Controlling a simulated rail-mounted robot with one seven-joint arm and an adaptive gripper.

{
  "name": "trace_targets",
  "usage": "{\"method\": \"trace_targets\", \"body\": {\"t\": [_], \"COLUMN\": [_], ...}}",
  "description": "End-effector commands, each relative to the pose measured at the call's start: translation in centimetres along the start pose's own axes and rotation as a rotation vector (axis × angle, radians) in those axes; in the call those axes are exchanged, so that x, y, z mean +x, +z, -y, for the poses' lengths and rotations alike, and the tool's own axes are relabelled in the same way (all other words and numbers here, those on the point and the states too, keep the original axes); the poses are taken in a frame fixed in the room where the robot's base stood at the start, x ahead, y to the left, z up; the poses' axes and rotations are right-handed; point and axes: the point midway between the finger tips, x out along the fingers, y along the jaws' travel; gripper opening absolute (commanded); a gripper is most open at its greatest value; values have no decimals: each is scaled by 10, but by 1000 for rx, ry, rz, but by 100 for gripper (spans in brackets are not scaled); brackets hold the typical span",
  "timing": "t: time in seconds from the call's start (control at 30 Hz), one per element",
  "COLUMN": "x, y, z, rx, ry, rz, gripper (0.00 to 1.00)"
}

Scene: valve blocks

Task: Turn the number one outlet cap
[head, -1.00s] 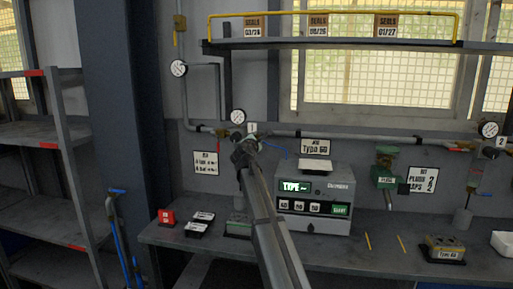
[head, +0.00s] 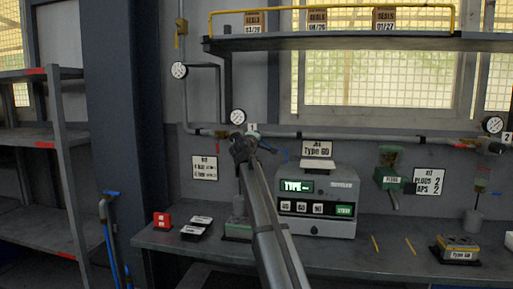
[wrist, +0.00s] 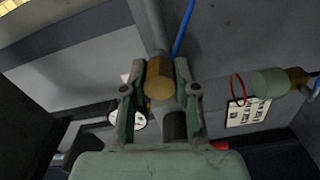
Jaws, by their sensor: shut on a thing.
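A brass-coloured cylindrical cap (wrist: 158,80) is on the end of a grey pipe, between the two fingers of my gripper (wrist: 160,95) in the wrist view. My gripper is shut on this cap. In the head view my gripper (head: 243,150) is at the wall pipe, just below a round gauge (head: 238,117) and beside the number 1 tag (head: 252,128). My arm hides most of that outlet in the head view, and the cap cannot be made out there. A dark cylinder (wrist: 174,125) shows below the cap, between the fingers.
A bench (head: 400,258) below carries a grey machine (head: 317,205), a yellow-topped block (head: 456,248) and a red block (head: 163,219). A greenish fitting (wrist: 270,82) is to the right of my gripper. A blue line (wrist: 183,28) passes close behind the cap.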

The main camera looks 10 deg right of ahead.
Motion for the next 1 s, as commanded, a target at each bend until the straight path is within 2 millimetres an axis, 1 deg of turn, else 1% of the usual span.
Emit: {"method": "trace_targets", "body": {"t": [0.03, 0.2, 0.5, 0.7, 1.0], "x": [1, 1, 1, 1, 0], "y": [0, 0, 0, 0, 0], "z": [3, 2, 0, -1, -2], "rx": [43, 189, 375, 435, 456], "ry": [2, 2, 2, 2, 1], "rz": [-2, -1, -1, -1, -1], "gripper": [0, 0, 0, 0, 0]}}
